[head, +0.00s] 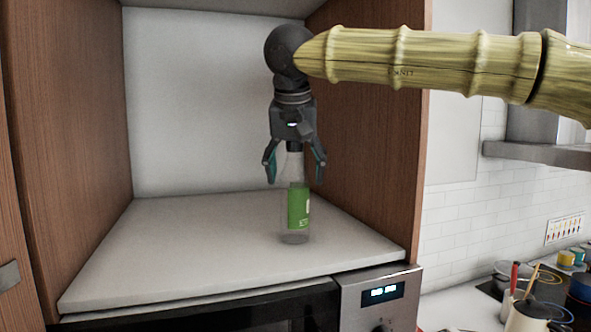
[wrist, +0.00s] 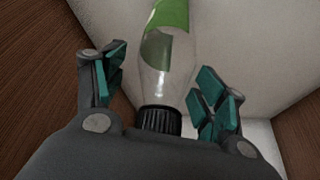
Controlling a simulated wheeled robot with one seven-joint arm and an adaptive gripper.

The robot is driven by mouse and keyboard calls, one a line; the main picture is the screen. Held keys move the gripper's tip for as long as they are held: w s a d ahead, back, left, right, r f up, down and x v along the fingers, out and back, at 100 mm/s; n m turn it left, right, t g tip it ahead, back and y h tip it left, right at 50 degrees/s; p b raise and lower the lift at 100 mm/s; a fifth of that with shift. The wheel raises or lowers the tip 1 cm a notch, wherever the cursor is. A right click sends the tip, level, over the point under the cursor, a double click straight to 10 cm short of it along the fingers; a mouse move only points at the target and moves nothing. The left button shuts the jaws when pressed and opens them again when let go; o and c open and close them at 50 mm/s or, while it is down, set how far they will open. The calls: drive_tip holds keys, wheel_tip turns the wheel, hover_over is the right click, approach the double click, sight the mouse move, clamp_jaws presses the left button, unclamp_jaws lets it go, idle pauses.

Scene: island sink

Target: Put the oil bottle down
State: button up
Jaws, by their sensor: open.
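The oil bottle (head: 298,208) is clear with a green label and a black cap. It stands upright on the light shelf (head: 190,230) above the oven, near its front right part. My gripper (head: 295,175) points down over the bottle with its fingers open, one on each side of the bottle's upper part. In the wrist view the bottle (wrist: 162,70) lies between the spread teal finger pads of my gripper (wrist: 160,90), with gaps visible on both sides. The black cap is close to the palm.
Wooden side walls (head: 365,120) enclose the shelf left and right, with a pale back wall (head: 195,110). The shelf left of the bottle is clear. An oven with a lit display (head: 383,292) is below. Pots and utensils (head: 535,305) stand at the lower right.

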drive_tip(key=b+v, duration=0.3)
drive_tip(key=v, duration=0.9)
drive_tip(key=shift+b, duration=0.35)
